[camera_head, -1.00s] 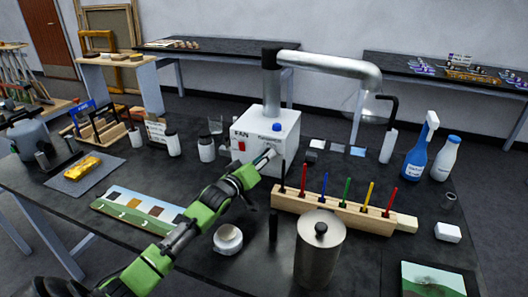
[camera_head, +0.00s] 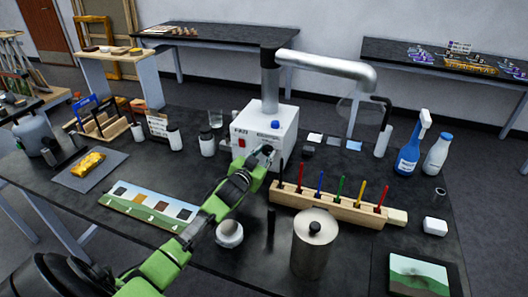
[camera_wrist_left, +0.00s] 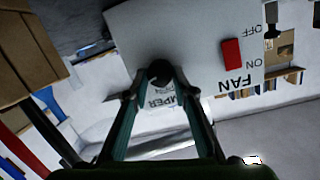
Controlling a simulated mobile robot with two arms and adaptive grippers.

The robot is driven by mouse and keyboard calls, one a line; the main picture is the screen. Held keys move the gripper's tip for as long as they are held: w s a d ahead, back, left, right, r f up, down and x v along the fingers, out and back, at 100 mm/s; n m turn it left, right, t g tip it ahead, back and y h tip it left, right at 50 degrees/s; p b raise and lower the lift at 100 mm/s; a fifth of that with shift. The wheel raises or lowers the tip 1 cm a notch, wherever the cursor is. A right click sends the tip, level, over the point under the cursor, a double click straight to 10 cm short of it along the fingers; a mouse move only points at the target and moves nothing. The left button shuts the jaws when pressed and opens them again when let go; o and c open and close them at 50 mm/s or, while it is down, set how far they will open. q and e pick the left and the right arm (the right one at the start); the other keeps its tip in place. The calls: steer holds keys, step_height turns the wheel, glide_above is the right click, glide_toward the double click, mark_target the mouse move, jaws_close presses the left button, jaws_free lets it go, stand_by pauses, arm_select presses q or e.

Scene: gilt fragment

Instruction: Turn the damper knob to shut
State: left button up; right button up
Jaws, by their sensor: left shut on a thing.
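The white fan box (camera_head: 264,125) stands on the black table with a metal duct rising from it. The damper knob (camera_wrist_left: 160,72) is a small dark round knob on its front face, beside partly hidden lettering in the left wrist view. My left gripper (camera_head: 266,152) reaches the right part of the box front. In the left wrist view its two fingers (camera_wrist_left: 160,90) close around the knob. In the head view the gripper hides the knob, and I cannot read its turned position. My right gripper is in neither view.
A red fan switch (camera_wrist_left: 231,52) marked ON and OFF sits beside the knob. A wooden rack (camera_head: 335,206) with coloured tools stands right of my arm.

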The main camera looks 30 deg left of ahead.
arm_select(q)
steer(key=shift+m+y, duration=0.3)
steer(key=shift+m, duration=0.6)
steer(key=o, duration=1.1)
steer(key=v, duration=1.2)
steer(key=shift+w+d+r, duration=0.1)
steer(key=shift+d+r, duration=0.05)
